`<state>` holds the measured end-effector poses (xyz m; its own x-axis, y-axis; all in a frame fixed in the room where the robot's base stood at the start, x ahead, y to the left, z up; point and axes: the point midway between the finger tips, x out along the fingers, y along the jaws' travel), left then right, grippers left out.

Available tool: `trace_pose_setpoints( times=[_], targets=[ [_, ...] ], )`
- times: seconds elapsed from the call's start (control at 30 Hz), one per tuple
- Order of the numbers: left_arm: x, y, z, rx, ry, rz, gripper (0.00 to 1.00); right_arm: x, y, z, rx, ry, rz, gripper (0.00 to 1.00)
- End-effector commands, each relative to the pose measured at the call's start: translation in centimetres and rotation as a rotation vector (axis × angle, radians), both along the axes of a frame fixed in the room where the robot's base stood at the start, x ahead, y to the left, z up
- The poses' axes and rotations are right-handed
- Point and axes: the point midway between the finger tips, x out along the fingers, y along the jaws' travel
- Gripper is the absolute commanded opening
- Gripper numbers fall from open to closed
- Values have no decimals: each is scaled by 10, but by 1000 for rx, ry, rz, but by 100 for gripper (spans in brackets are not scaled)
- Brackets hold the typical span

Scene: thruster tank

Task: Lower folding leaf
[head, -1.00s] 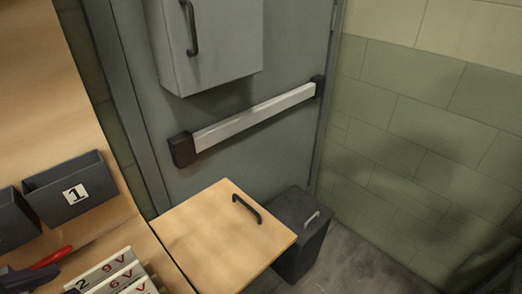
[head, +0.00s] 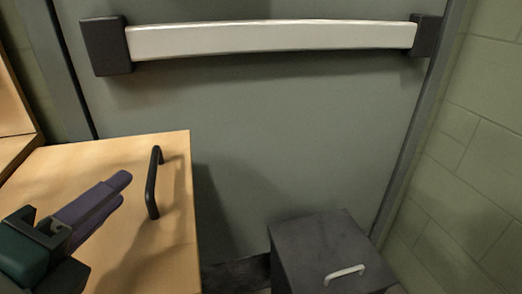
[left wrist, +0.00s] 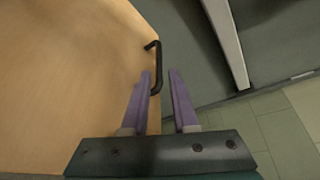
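The folding leaf (head: 110,170) is a light wood panel that stands out level from the bench at the left of the head view. A black bar handle (head: 153,183) is fixed near its outer edge. My left gripper (head: 118,190) has purple fingers and is over the leaf, a little left of the handle. The gripper is open and empty; whether a finger touches the handle I cannot tell. My right gripper is not in view.
A grey door with a pale push bar (head: 270,37) stands behind the leaf. A dark box (head: 325,245) with a light handle is on the floor right of the leaf. A green block wall (head: 470,150) closes the right side. A floor gap lies between leaf and box.

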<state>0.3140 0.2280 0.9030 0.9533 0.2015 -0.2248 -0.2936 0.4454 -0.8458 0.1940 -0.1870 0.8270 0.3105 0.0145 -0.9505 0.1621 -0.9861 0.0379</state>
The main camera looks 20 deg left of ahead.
Motion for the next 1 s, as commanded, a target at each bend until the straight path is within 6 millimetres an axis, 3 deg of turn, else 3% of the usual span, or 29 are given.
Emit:
trace_pose_setpoints(
  times=[0.03,0.23,0.7,1.0],
  targets=[
    [0,-1,-9,17,-4,-7,27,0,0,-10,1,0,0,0],
    [12,1,-9,38,-10,-17,27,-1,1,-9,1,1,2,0],
    [85,16,-26,34,-9,-14,27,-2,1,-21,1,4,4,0],
    [96,18,-27,33,-7,-14,27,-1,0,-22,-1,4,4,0]
  ],
)
